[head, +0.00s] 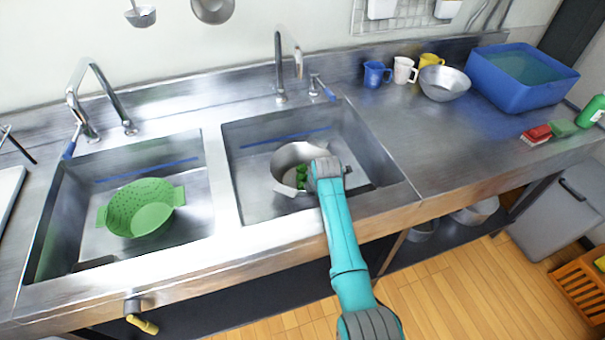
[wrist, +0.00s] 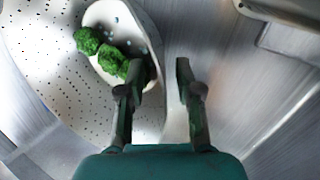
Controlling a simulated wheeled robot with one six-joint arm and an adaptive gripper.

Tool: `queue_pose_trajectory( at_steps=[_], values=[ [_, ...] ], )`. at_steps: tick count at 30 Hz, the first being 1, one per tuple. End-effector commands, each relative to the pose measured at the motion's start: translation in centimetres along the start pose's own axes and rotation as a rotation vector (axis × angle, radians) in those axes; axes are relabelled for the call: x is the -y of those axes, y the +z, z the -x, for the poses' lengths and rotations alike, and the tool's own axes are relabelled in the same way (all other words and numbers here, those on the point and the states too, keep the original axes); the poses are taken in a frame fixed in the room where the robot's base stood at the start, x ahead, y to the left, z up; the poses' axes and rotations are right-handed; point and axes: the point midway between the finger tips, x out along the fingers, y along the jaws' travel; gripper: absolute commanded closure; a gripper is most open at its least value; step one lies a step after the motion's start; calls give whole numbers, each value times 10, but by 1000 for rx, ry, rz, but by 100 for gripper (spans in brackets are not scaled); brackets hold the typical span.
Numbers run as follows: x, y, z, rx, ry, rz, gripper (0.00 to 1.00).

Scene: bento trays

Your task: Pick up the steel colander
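The steel colander (head: 290,156) sits in the right sink, with green broccoli pieces (head: 301,178) inside. In the wrist view its pale, perforated wall (wrist: 45,65) fills the left side, with the broccoli (wrist: 101,53) near the top. A pale oval shape with a raised rim lies around the broccoli there; I cannot tell what it is. My gripper (wrist: 158,82) is open, its two dark fingers apart, at the colander's right side. A pale edge shows between the fingers; I cannot tell whether they touch it. In the head view my gripper (head: 328,168) hides the colander's right part.
A green colander (head: 142,207) sits in the left sink. Faucets (head: 280,70) stand behind the sinks. Mugs (head: 375,74), a metal bowl (head: 444,83), a blue tub (head: 520,92) and sponges (head: 537,133) are on the right counter. The counter's front right is clear.

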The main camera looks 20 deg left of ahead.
Motion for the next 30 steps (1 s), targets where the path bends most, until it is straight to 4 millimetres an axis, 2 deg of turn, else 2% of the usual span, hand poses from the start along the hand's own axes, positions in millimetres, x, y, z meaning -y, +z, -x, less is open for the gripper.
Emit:
queue_pose_trajectory(
  at_steps=[4, 12, 16, 17, 30],
  values=[
    [0, 0, -9, 0, 0, 0, 65],
    [0, 0, -10, 1, 1, 0, 65],
    [0, 0, -10, 1, 1, 0, 98],
    [0, 0, -10, 0, 1, 0, 100],
    [-1, 0, -8, 1, 2, 0, 100]
  ],
)
